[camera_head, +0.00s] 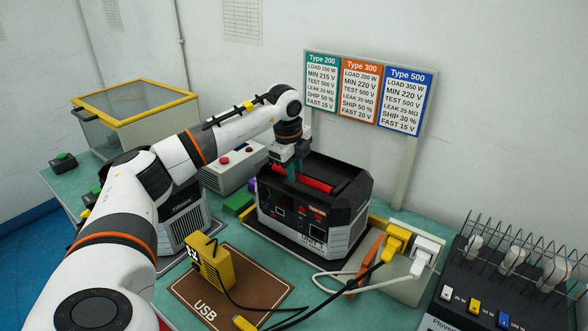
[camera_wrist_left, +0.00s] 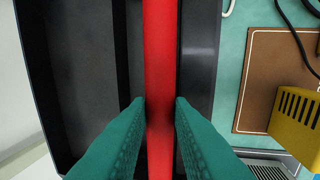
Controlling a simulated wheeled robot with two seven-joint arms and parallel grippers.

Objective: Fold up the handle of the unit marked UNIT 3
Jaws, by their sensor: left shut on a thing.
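The dark unit marked UNIT 3 (camera_head: 312,240) stands on the table in the middle of the head view, with a screen and ports on its front. Its red handle (camera_head: 317,185) lies low across the top; I cannot tell its exact angle. In the left wrist view the red handle (camera_wrist_left: 160,45) runs straight up the picture over the dark top of the unit (camera_wrist_left: 80,70). My left gripper (camera_head: 293,170) reaches down from above and is shut on the handle, one teal finger on each side (camera_wrist_left: 159,110). My right gripper is out of view.
Another grey unit (camera_head: 184,232) stands left, partly behind my arm. A yellow meter (camera_head: 212,262) sits on the brown USB mat (camera_head: 185,290) in front. Cables and a socket box (camera_head: 405,285) are at right, beside a black rack (camera_head: 470,270). Type signs (camera_head: 360,90) stand behind.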

